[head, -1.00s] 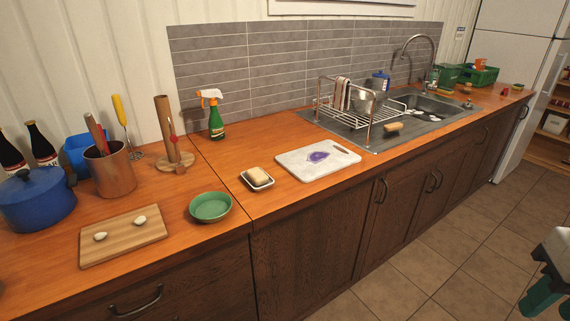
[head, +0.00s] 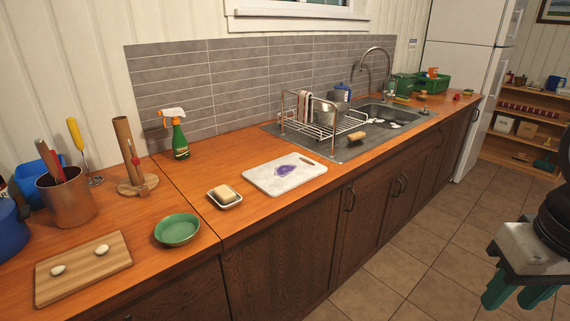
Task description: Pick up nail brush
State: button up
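A small tan block-like object (head: 357,135), which may be the nail brush, lies on the grey drainboard at the front edge of the sink, beside the dish rack. It is too small to be sure of bristles. Another small brownish item (head: 421,95) lies behind the sink's far right end; I cannot tell what it is. My gripper (head: 516,293) hangs over the floor at the lower right, well away from the counter. Its two teal fingers are apart with nothing visible between them.
The metal dish rack (head: 322,127) stands behind the tan object. A white cutting board (head: 286,174), a soap dish (head: 225,203) and a green bowl (head: 177,230) lie to the left on the counter. Green crates (head: 432,84) stand at the back. The tiled floor before the cabinets is clear.

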aim_at(353, 137)
jog(key=z, duration=0.6)
jog(key=i, duration=1.25)
jog(key=u, duration=0.5)
jog(key=i, duration=0.9)
jog(key=u, duration=0.85)
